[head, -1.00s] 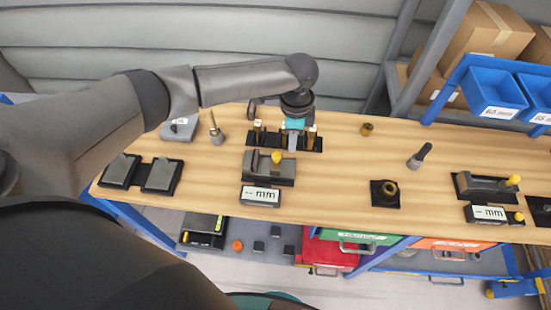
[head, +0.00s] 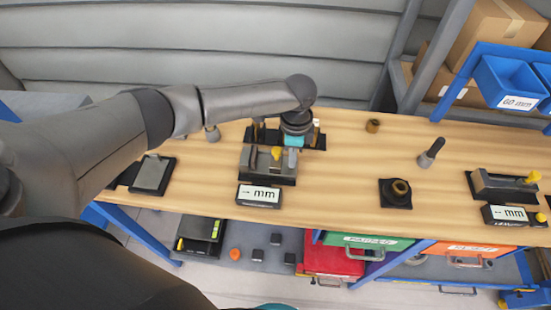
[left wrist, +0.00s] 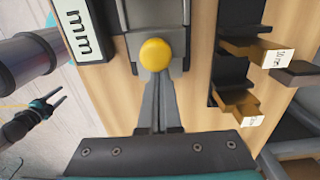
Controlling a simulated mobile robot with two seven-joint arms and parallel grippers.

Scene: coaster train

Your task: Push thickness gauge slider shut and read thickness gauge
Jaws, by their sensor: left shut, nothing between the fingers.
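The thickness gauge (head: 268,178) is a grey block near the front of the bench, with a yellow-knobbed slider (head: 277,153). Its white display (head: 259,195) shows a dash before "mm". My left gripper (head: 292,160) is shut and empty, just right of the knob. In the left wrist view the yellow knob (left wrist: 155,54) lies at the tips of my shut left fingers (left wrist: 157,78); I cannot tell whether they touch. The display (left wrist: 80,30) is at upper left. My right gripper (left wrist: 60,97) shows small at the left of that view, fingers apart and empty; the head view lacks it.
A rack (head: 318,140) with brass pieces stands close behind the gauge. A second gauge with yellow knob (head: 505,185) and an "mm" display (head: 505,214) is at right. A black base with a brass ring (head: 398,192) lies between. The bench middle is mostly clear.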

